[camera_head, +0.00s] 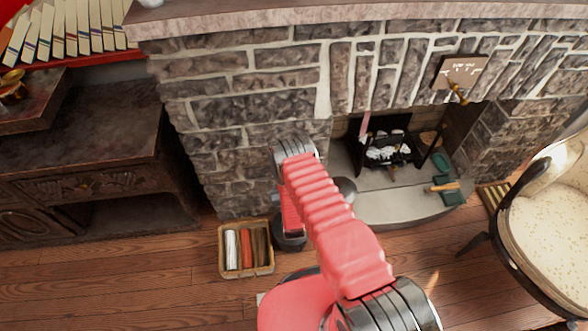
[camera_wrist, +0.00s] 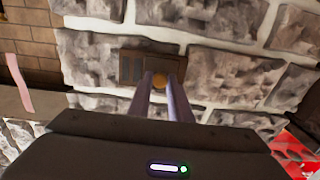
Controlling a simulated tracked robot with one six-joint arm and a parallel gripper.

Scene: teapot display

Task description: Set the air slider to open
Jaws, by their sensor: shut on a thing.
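The air slider is a dark brown plate (camera_wrist: 134,66) on the stone face, with a small round brass knob (camera_wrist: 159,82) near its right part, as the wrist view shows. Slots or a grille show at the plate's left. My gripper (camera_wrist: 160,79) is shut on the knob, one finger on each side of it. Lettering on the plate is too small to read. In the head view, my red arm covers the spot, and the plate, the knob and my gripper are hidden.
Another plate with a brass handle (camera_head: 458,92) hangs at the upper right of the fireplace. A grate (camera_head: 388,152) stands in the opening. A basket (camera_head: 246,270) sits on the floor, a cream armchair (camera_head: 545,225) stands right, and a dark cabinet (camera_head: 80,150) left.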

